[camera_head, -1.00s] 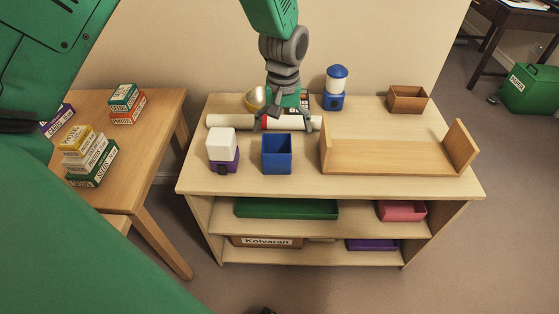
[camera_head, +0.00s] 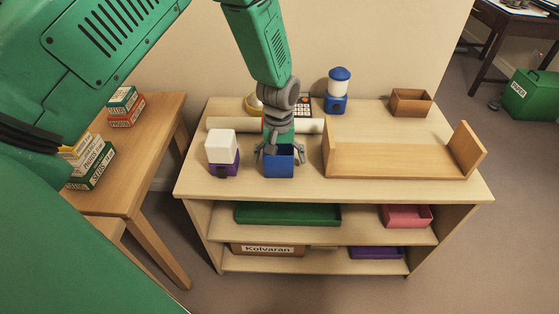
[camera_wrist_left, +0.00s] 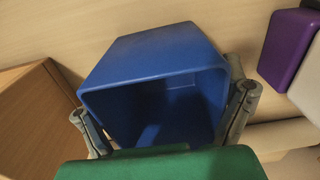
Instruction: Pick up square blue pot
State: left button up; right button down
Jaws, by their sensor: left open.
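The square blue pot (camera_head: 279,168) stands upright on the top of the light wood shelf unit, right of the white and purple lamp-like object. My left gripper (camera_head: 280,155) is open at the pot, with one finger on either side of it. In the left wrist view the empty blue pot (camera_wrist_left: 155,60) fills the middle, its opening facing the camera. The left gripper's fingers (camera_wrist_left: 165,118) flank its rim there; I cannot tell whether they touch it. My right gripper is not in view.
The white and purple object (camera_head: 222,152) stands close on the left. A pale roll (camera_head: 310,125) lies behind the pot. A wooden book holder (camera_head: 398,160) stands to the right. A blue and white lantern (camera_head: 338,90) and a brown box (camera_head: 411,102) are further back.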

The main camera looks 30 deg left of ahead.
pick_arm(q)
jog(key=shift+s+a, duration=0.1)
jog(key=shift+a, duration=0.1)
jog(key=c, duration=1.1)
jog(key=shift+d+f, duration=0.1)
